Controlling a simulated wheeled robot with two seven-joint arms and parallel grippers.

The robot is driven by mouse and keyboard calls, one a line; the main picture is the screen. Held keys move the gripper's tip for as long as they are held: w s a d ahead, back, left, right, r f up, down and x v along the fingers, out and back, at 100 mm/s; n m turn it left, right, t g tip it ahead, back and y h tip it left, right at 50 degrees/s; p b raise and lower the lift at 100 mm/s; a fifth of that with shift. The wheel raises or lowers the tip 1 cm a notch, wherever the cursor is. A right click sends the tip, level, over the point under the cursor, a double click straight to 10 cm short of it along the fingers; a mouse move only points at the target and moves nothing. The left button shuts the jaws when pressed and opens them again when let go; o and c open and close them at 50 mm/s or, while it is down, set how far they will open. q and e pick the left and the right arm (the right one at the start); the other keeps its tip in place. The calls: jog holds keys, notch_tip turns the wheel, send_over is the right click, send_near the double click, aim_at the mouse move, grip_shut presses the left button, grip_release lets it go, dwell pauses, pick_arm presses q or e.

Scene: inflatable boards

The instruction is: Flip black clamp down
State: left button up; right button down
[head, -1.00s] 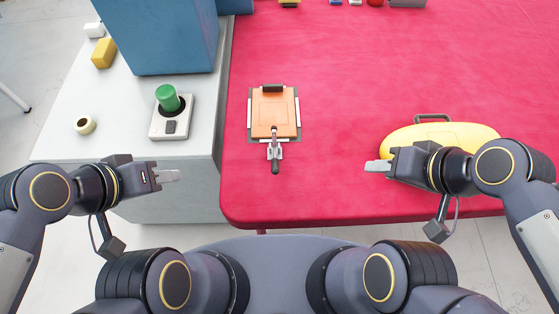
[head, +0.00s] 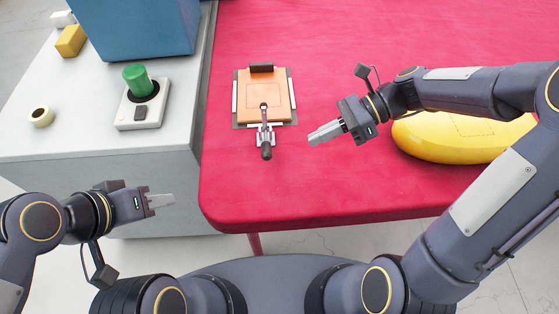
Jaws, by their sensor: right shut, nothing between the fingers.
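The clamp (head: 265,136) sits at the front edge of an orange board (head: 278,97) on the red table. It has metal parts and a black handle (head: 267,153) that points toward me. A black bar (head: 262,68) lies at the board's far edge. My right gripper (head: 312,139) is shut and empty, to the right of the clamp handle and apart from it. My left gripper (head: 172,201) is left of the table's front corner, away from the clamp; its fingers look together, but I cannot tell whether they are shut.
A yellow inflated object (head: 455,138) lies under my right arm. On the grey cabinet at left stand a green button box (head: 139,116), a tape roll (head: 40,116), a yellow block (head: 71,41) and a blue box (head: 135,22). The red table (head: 420,30) is clear behind the board.

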aim_at(265, 135)
dwell(0.3)
jog(key=b+x, duration=0.1)
jog(key=x, duration=0.9)
